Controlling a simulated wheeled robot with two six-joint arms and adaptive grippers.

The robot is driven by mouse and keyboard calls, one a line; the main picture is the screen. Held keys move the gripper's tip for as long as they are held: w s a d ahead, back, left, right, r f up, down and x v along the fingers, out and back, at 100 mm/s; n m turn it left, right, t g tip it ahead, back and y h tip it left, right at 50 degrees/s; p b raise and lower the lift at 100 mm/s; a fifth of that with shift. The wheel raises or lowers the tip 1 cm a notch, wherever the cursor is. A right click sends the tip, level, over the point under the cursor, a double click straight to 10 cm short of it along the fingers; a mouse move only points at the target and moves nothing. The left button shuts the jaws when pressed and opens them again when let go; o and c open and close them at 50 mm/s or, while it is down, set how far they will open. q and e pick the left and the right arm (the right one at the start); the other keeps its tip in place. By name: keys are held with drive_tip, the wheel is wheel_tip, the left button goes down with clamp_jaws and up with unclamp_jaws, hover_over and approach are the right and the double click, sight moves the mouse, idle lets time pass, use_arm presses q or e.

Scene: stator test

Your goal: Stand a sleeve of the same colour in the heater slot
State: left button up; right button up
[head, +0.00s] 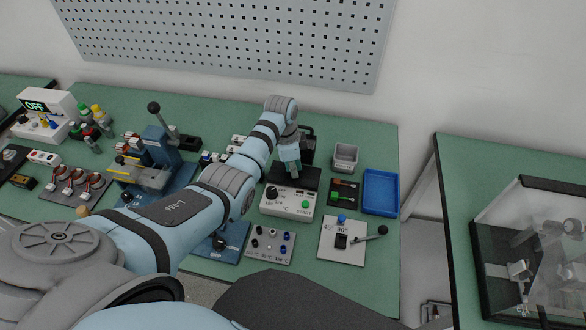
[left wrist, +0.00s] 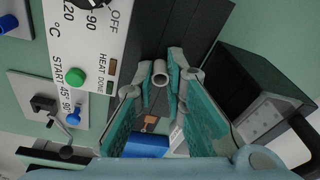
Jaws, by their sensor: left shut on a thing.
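My left gripper (head: 291,172) is over the dark block (head: 312,178) behind the heater's panel (head: 288,203). In the left wrist view its teal fingers (left wrist: 160,80) are shut on a small pale grey sleeve (left wrist: 159,72), seen end-on as a ring. The heater panel with its black knob and green button (left wrist: 73,79) is to the left in that view. The dark block (left wrist: 193,22) lies behind the fingertips; I cannot make out the slot or whether the sleeve touches it. A sleeve plate (head: 268,256) holding several black, white and blue pieces lies in front of the heater.
A 45°/90° lever plate (head: 340,254) is near the front. A lever press (head: 155,150) and a wire fixture (head: 75,187) stand to the left.

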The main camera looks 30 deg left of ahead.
use_arm(q)
drive_tip(key=o, duration=0.7)
drive_tip(key=shift+s+d+f+g, duration=0.3)
drive_tip(key=shift+s+d+f, duration=0.1)
drive_tip(key=shift+s+f, duration=0.35)
drive_tip(key=shift+o, duration=0.2)
drive_tip(key=shift+w+a+f, duration=0.1)
drive_tip(key=shift+w+f, duration=0.05)
drive_tip(key=shift+w, duration=0.15)
drive_tip(key=r, duration=0.5)
drive_tip(key=a+r, duration=0.1)
drive_tip(key=r, duration=0.2)
drive_tip(key=shift+w, duration=0.1)
drive_tip(key=shift+r, duration=0.2)
